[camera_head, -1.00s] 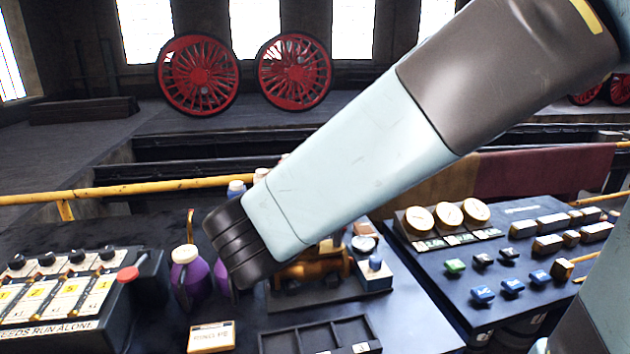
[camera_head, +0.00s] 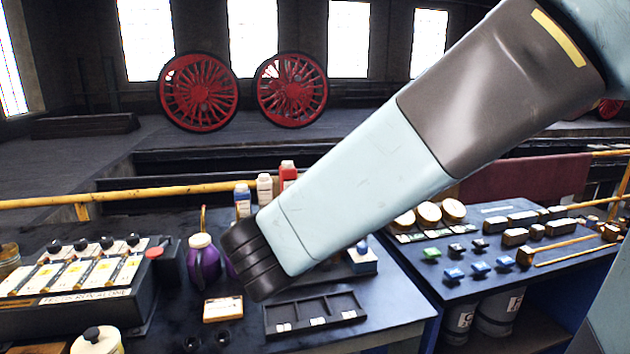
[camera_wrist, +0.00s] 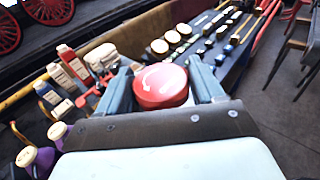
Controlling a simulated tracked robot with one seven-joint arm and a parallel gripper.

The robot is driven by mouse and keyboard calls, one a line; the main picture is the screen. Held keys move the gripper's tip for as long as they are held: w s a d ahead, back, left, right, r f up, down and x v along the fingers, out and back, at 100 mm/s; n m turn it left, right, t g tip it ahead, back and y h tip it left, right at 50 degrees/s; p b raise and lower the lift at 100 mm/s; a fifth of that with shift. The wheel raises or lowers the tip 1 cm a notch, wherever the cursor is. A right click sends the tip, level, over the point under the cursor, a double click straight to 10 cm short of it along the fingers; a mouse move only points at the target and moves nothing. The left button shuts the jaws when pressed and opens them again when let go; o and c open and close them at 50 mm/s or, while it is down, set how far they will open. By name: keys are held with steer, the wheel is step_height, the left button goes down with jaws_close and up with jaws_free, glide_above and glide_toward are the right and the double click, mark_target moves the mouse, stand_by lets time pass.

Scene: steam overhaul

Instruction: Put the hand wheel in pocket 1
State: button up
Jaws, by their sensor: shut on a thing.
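The hand wheel (camera_wrist: 160,88), a round red disc with a pale curved arrow on top, sits between the two fingers of my gripper (camera_wrist: 161,78) in the wrist view. My gripper is shut on it. In the head view, my arm hides the fingers and the wheel. A black tray (camera_head: 301,326) with a few open compartments and small pale labels on its front edge lies on the dark bench, right of and below my arm's end. The compartments I can see look empty. The label numbers are too small to read.
A purple jug (camera_head: 204,263) and a small labelled box (camera_head: 222,309) stand left of the tray. Several bottles (camera_head: 243,200) stand behind. A lever panel (camera_head: 75,268) is at left, a button console (camera_head: 500,245) at right. A yellow rail (camera_head: 130,195) runs behind the bench.

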steer(key=w+d+f+n+y, duration=0.1)
steer(key=w+d+f, duration=0.5)
steer(key=w, duration=0.5)
steer(key=w+d+f+n+t+y, duration=0.1)
steer(key=w+d+f, duration=0.5)
steer(key=w+f, duration=0.5)
steer(key=w+d+f+y, duration=0.1)
steer(key=w+d+f, duration=0.6)
steer(key=w, duration=0.5)
steer(key=shift+f+n+y, duration=0.3)
steer(key=shift+f+n, duration=0.1)
steer(key=shift+f, duration=0.5)
steer(key=shift+w, duration=0.1)
steer(key=shift+r, duration=0.1)
